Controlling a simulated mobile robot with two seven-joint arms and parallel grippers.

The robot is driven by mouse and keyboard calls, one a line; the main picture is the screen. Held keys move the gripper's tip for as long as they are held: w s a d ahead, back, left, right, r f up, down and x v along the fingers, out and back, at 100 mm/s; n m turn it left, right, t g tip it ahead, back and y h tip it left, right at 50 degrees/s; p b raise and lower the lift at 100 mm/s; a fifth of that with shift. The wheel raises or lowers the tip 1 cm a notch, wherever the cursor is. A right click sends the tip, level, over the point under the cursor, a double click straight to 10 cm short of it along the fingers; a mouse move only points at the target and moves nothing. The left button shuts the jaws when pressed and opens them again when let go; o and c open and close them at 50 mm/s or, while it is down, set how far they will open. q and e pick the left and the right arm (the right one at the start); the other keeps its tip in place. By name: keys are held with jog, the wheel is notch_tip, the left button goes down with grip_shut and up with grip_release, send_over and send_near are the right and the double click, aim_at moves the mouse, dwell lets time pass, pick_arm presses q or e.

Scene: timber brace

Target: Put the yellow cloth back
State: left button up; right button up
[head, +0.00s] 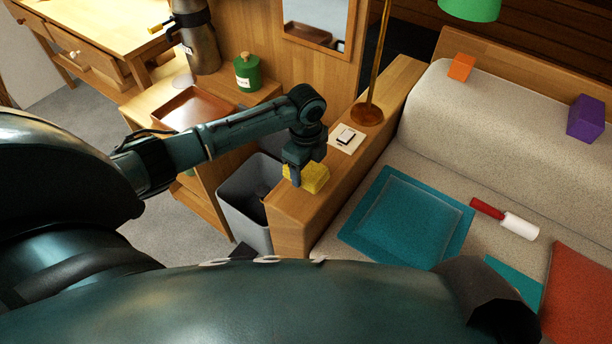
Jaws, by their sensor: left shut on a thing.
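The yellow cloth (317,178) is a small, block-like yellow piece at the near end of the sofa's wooden armrest (290,215). My left gripper (296,182) reaches in from the left, points down and is shut on the cloth. The gripper hides part of the cloth's left side. I cannot tell whether the cloth touches the armrest or is held just above it. My right gripper is not in view.
A grey bin (245,195) stands left of the armrest. A lamp base (367,114) and a pale card with a dark-edged object (346,137) sit farther along it. A brown tray (190,107) and green canister (247,72) are on the shelf. A teal cushion (405,215) and lint roller (505,218) lie on the sofa.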

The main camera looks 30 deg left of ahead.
aim_at(306, 176)
pick_arm(q)
jog(key=shift+f, duration=1.75)
jog(key=o, duration=1)
